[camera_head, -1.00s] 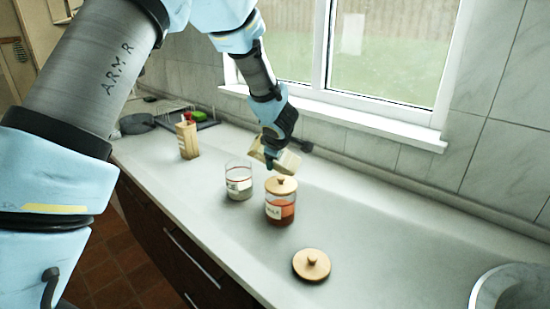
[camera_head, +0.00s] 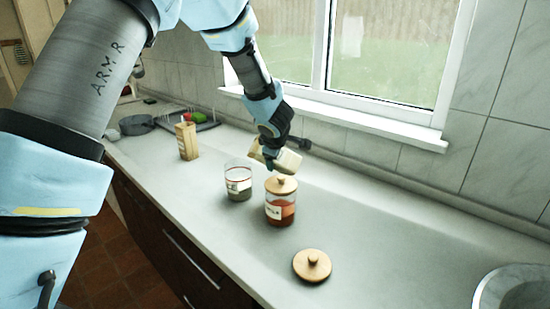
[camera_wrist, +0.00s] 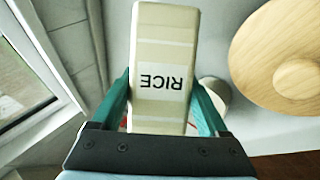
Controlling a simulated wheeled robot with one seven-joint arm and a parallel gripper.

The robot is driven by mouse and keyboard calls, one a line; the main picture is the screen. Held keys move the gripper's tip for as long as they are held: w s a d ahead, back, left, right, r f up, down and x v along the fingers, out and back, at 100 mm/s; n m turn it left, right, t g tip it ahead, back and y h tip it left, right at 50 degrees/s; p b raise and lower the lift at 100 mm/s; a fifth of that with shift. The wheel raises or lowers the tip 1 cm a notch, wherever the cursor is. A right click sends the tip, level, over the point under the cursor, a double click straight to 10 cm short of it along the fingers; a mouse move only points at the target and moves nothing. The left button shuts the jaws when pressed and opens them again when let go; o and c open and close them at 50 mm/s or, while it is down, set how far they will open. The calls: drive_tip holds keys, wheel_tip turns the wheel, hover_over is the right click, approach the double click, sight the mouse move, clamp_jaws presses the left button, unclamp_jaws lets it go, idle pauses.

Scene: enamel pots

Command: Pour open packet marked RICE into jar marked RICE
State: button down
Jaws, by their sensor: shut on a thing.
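My gripper (camera_head: 268,157) is shut on a pale packet (camera_head: 287,161), held tilted well over above the counter. In the wrist view the packet (camera_wrist: 165,35) shows a RICE label, upside down, between my green fingers (camera_wrist: 162,90). An open glass jar (camera_head: 238,172) stands just left of and below the packet. It has a pale label, too small to read, and some greyish contents low down. The packet's mouth is not clear, and I see no stream falling.
A lidded jar (camera_head: 280,207) with orange-red contents stands close right of the open jar. A loose wooden lid (camera_head: 312,265) lies in front. A sink (camera_head: 512,290) is at lower right. The right counter is clear.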

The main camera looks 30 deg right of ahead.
drive_tip(key=shift+h+b, duration=0.3)
drive_tip(key=shift+b, duration=0.45)
idle(0.4)
drive_tip(key=shift+r+n+g+h+b, duration=0.5)
drive_tip(key=shift+r+g+b, duration=0.15)
drive_tip(key=shift+b, duration=0.65)
idle(0.7)
drive_tip(key=shift+w+a+r+n+g+h+b, duration=0.15)
drive_tip(key=shift+w+a+r+h+b, duration=0.25)
drive_tip(key=shift+b, duration=0.5)
drive_tip(key=shift+w+a+r+n+g+h+b, duration=0.1)
drive_tip(key=shift+w+a+r+n+h+b, duration=0.25)
drive_tip(key=shift+b, duration=0.55)
idle(1.0)
drive_tip(key=shift+s+a+r+g+h+b, duration=0.1)
drive_tip(key=shift+a+r+g+h+b, duration=0.3)
drive_tip(key=shift+b, duration=1)
idle(0.7)
